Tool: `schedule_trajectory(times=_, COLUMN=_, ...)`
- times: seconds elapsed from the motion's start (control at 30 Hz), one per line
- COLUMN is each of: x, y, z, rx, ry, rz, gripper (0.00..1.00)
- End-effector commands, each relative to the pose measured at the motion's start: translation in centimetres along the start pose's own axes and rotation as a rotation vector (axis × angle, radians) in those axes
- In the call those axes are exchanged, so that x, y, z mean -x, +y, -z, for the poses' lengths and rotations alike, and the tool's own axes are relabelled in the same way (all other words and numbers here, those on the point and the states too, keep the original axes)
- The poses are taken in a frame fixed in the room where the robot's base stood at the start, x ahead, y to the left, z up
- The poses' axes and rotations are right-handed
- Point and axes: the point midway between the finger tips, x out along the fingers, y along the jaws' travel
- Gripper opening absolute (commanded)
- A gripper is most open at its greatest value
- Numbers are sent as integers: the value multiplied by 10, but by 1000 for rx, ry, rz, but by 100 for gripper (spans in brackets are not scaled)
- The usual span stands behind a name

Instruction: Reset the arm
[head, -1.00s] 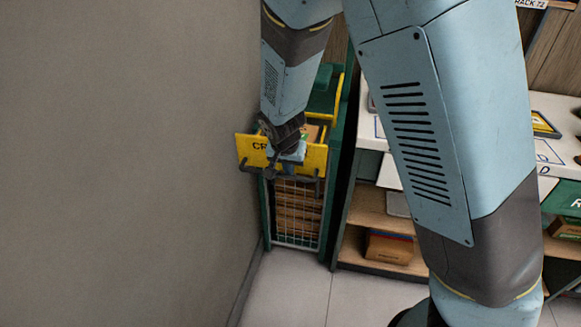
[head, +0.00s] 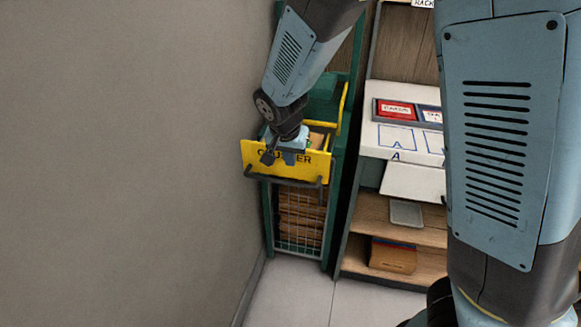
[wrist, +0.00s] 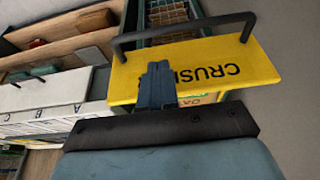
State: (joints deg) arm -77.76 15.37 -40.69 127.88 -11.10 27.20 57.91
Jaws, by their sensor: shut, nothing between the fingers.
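My gripper (head: 281,158) is at the yellow panel lettered CRUSHER (head: 321,163), covering some of its letters in the head view. Its blue fingers (wrist: 157,84) are shut together with nothing between them. In the wrist view they overlap the panel (wrist: 250,78), which appears upside down with its dark bar handle (wrist: 185,33) beyond the fingertips. I cannot tell whether the fingers touch the panel. My arm reaches down to it from above.
A bare grey wall (head: 120,160) stands close on the left. The green crusher frame has a wire mesh front (head: 299,220) below the panel. To the right is a shelf unit with a white top (head: 385,137) and a brown box (head: 392,255). The pale floor (head: 300,300) in front is clear.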

Motion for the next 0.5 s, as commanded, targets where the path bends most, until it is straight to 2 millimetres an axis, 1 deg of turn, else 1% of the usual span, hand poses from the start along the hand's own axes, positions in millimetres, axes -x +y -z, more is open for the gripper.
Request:
schedule_trajectory(times=0.03, x=5, y=0, z=1, rx=-2, ry=0, rz=1, gripper=0)
schedule_trajectory(times=0.1, x=9, y=2, z=2, rx=-4, ry=0, rz=0, gripper=0)
schedule_trajectory(times=0.27, x=16, y=7, z=6, rx=-10, ry=-5, rz=-2, gripper=0)
schedule_trajectory(times=0.37, x=20, y=18, z=11, rx=-19, ry=-20, rz=6, gripper=0)
schedule_trajectory(times=0.47, x=28, y=38, z=18, rx=-26, ry=-44, rz=20, gripper=0)
schedule_trajectory(times=0.5, x=32, y=48, z=21, rx=-29, ry=-54, rz=27, gripper=0)
